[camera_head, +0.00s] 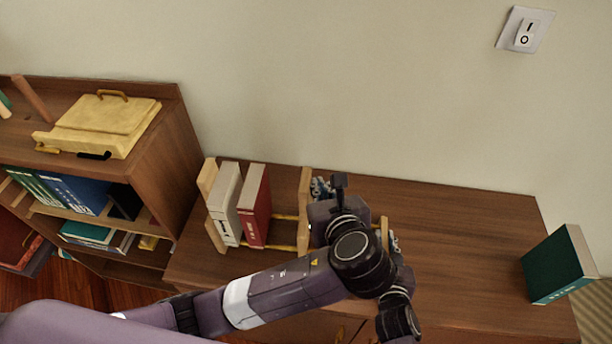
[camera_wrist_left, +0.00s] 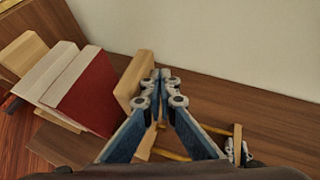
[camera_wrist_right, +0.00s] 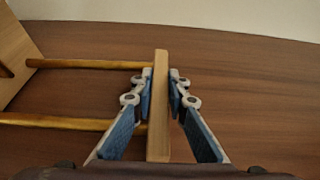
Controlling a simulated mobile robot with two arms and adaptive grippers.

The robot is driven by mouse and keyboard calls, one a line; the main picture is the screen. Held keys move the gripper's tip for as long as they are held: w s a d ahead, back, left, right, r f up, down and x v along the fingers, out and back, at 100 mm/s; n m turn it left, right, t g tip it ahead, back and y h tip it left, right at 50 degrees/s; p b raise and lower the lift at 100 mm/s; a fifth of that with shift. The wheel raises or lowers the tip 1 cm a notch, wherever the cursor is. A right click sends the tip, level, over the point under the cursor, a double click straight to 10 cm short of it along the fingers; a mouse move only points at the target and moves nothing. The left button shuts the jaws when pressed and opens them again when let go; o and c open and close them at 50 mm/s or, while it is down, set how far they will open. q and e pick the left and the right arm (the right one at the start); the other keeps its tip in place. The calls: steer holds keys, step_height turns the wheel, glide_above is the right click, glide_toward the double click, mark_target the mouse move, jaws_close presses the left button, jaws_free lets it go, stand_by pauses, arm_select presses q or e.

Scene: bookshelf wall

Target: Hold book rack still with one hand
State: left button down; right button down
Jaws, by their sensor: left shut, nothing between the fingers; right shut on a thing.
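The wooden book rack (camera_head: 305,190) stands on the brown cabinet top, with upright panels joined by yellow rods. A white book (camera_head: 225,203) and a red book (camera_head: 255,205) stand in its left part. My left gripper (camera_head: 321,188) is shut and empty, just right of the rack's middle panel. Its fingertips meet beside that panel in the left wrist view (camera_wrist_left: 161,77); I cannot tell whether they touch it. My right gripper (camera_head: 393,243), mostly hidden behind my left arm, is shut on the rack's right end panel (camera_wrist_right: 159,110), one finger on each side.
A green book (camera_head: 558,265) stands at the right end of the cabinet top (camera_head: 465,235). The top between it and the rack is clear. A bookshelf (camera_head: 165,135) with books and a yellow box (camera_head: 105,120) on top stands at the left. A light switch (camera_head: 526,31) is on the wall.

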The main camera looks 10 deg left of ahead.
arm_select(q)
steer(key=shift+s+a, duration=0.2)
steer(key=shift+a, duration=6.25)
arm_select(e)
steer(key=shift+d, duration=0.15)
arm_select(q)
steer(key=shift+w+d, duration=0.1)
steer(key=shift+d, duration=2.6)
steer(key=v, duration=0.7)
steer(key=shift+s, duration=0.2)
steer(key=shift+d, duration=0.1)
arm_select(e)
steer(key=c, duration=1.8)
jaws_free()
